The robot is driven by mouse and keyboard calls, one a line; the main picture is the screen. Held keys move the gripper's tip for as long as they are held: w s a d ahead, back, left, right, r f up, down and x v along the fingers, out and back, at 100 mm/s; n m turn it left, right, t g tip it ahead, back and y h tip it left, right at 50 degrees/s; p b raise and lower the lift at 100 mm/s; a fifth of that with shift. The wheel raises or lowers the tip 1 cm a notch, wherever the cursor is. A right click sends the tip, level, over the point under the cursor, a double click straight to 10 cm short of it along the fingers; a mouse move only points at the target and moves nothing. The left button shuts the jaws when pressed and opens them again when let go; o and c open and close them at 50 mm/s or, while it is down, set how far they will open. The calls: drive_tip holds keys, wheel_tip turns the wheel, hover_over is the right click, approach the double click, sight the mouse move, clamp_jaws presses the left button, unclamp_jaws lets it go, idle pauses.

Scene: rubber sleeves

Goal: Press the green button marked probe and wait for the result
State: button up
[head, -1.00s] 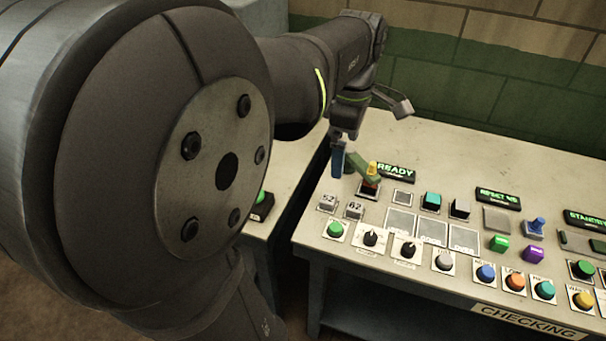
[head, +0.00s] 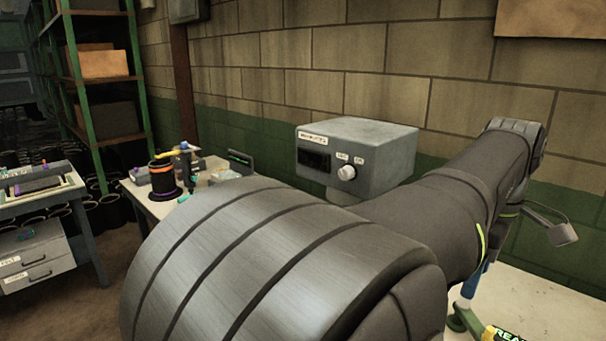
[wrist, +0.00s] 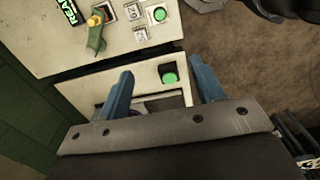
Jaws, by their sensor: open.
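In the wrist view a green button (wrist: 169,77) on a black square base sits on the pale bench top between the two blue fingers. Its label is too small to read. Another green button (wrist: 160,14) on a white plate sits on the adjoining panel at the top. My gripper (wrist: 161,66) is open, its fingers wide apart, with nothing visibly held between them. Its height above the bench cannot be told. In the head view a blue finger (head: 468,284) shows at the lower right, and no green button is in sight there.
A green lever with a yellow cap (wrist: 95,30) stands near a READY display (wrist: 68,11). In the head view a grey box with a knob (head: 358,158) stands by the wall, and a spool (head: 163,178) is on the bench behind. Shelving (head: 105,70) stands at left.

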clamp_jaws()
idle(1.4)
